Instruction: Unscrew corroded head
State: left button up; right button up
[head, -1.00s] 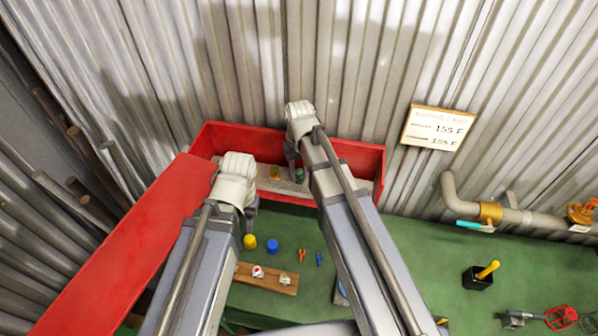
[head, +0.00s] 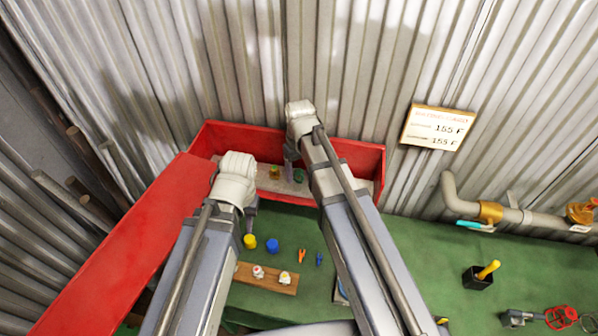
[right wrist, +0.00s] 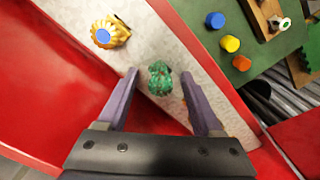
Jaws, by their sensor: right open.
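A green, corroded-looking head (right wrist: 160,78) stands on the pale grey strip (right wrist: 150,22) inside the red box. It also shows in the head view (head: 299,175), beside my right gripper (head: 291,172). In the right wrist view my right gripper (right wrist: 160,72) is open, with the green head between its two fingers and no clear contact. A brass-coloured head with a blue centre (right wrist: 108,33) is on the same strip, to the left. My left gripper (head: 250,214) hangs near the box's front left corner; its jaws are too small to judge.
The red box (head: 360,160) has walls around the strip, and a long red lid or panel (head: 120,250) lies at left. Yellow (head: 250,241) and blue (head: 272,245) caps and a wooden board (head: 246,273) with small heads are on the green surface. Pipework (head: 500,214) runs at right.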

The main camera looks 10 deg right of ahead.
jog(key=m, duration=0.3)
jog(key=shift+m, duration=0.4)
jog(key=m, duration=0.5)
jog(key=shift+a, duration=0.1)
jog(key=m, duration=0.4)
jog(key=shift+m, duration=0.3)
jog(key=m, duration=0.3)
jog(key=shift+m, duration=0.4)
jog(key=shift+c, duration=0.2)
jog(key=shift+r, duration=0.1)
grip_shut()
